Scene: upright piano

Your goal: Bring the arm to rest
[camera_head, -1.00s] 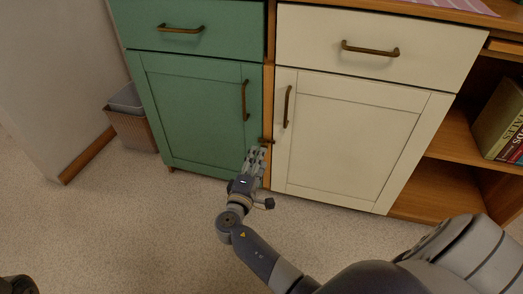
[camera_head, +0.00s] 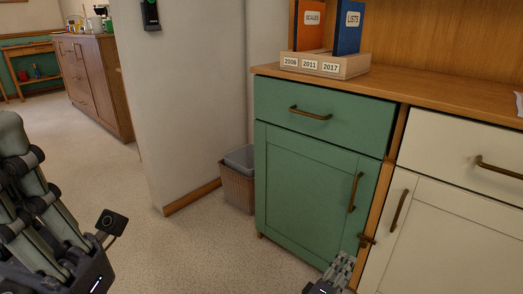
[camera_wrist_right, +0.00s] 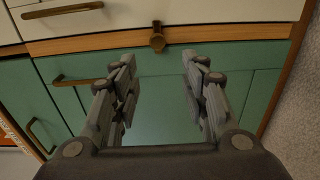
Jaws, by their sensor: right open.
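My right gripper (camera_head: 345,267) is at the bottom of the head view, in front of the lower right part of the green cabinet door (camera_head: 315,190). In the right wrist view my right gripper (camera_wrist_right: 158,64) is open, with nothing between its fingers. The latch also shows in the head view (camera_head: 367,240), above and right of the gripper. My left gripper (camera_head: 28,150) is large at the left edge of the head view, fingers up. Its opening is unclear.
A white cabinet door (camera_head: 445,235) adjoins the green one; both are closed. A waste bin (camera_head: 238,190) stands between the green cabinet and the wall (camera_head: 185,100). A file box (camera_head: 325,65) stands on top. Open carpet (camera_head: 190,250) lies left of the cabinet.

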